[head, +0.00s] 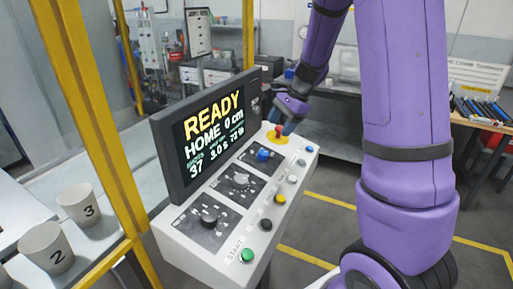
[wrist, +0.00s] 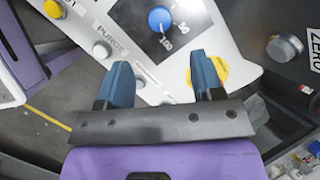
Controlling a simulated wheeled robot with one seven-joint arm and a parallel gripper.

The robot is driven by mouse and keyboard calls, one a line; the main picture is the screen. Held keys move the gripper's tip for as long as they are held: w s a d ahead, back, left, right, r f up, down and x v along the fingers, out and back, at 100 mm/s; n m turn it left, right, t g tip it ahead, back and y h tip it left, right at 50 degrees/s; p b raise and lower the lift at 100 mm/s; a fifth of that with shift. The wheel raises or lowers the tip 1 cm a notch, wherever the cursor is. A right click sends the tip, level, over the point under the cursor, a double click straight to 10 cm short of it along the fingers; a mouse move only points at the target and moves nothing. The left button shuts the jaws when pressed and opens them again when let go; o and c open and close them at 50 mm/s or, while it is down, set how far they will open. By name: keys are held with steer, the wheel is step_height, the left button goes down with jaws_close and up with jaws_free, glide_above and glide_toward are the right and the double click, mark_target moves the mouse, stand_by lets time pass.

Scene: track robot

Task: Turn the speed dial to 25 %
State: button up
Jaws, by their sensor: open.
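The blue dial (head: 263,154) sits on a dark scale plate at the far end of the sloped control panel (head: 180,235). In the wrist view the blue dial (wrist: 161,19) shows with the printed marks 50 and 100 beside it; its pointer is too small to read surely. I take it for the speed dial. My gripper (head: 284,127) hangs over the panel's far end, by the red and yellow button. In the wrist view my gripper (wrist: 159,65) is open with nothing between its blue fingers, and the dial lies beyond the fingertips, apart from them.
The red button on a yellow base (head: 278,135) is close to my fingers; the right finger partly covers the yellow base (wrist: 221,70). A screen (head: 210,130) reading READY, HOME 0 cm stands behind the dials. Grey (head: 239,180) and black (head: 209,216) dials and several push-buttons share the panel.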

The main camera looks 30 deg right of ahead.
mark_target(264, 152)
steer(key=x, duration=1)
steer(key=shift+a+f, duration=0.15)
steer(key=shift+f, duration=0.15)
steer(key=shift+c, duration=0.4)
steer(key=c, duration=0.8)
